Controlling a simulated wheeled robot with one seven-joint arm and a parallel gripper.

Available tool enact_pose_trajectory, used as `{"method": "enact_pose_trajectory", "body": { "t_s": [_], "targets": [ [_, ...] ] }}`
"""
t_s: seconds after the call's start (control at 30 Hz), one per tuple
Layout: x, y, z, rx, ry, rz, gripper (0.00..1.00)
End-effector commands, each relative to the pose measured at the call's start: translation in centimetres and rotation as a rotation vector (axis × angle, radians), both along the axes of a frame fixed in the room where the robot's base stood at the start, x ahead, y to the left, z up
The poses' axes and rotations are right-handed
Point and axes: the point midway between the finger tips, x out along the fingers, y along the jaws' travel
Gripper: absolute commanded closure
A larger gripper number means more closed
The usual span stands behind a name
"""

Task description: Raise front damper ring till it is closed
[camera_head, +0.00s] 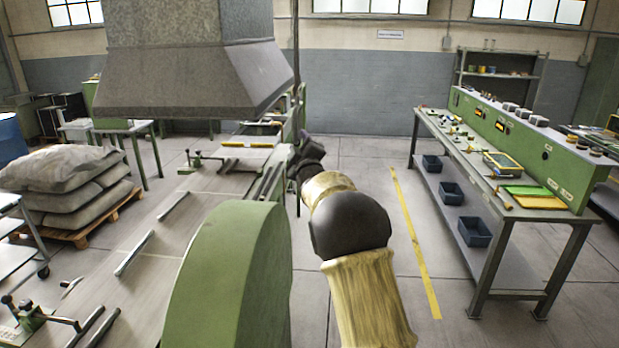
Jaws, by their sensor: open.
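My arm, in yellowish sleeves with a black elbow, reaches away from the lower middle. Its dark end, with my gripper (309,147), is beside the green machine line, below and right of the grey hood (200,75). The gripper looks small and its fingers are hard to make out; it appears open. A thin dark vertical rod (296,45) runs down just right of the hood toward the gripper. I cannot pick out the front damper ring; it may be hidden by the wrist or too small to see. I cannot tell whether the gripper touches the rod.
A rounded green machine housing (230,275) stands close on the left of my arm. A long machine bed (165,235) lies beyond it. A green-grey workbench (480,180) with blue bins stands at right. The floor with a yellow stripe (413,240) is clear between arm and bench.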

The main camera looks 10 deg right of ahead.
Motion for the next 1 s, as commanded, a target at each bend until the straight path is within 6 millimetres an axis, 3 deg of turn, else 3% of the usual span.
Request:
{"method": "enact_pose_trajectory", "body": {
  "t_s": [0.7, 1.0],
  "targets": [
    [-11.5, -0.6, -2.7, 0.002, -0.003, 0.001, 0.58],
    [-13.7, -0.8, -2.9, 0.001, -0.004, 0.001, 0.58]
  ]
}}
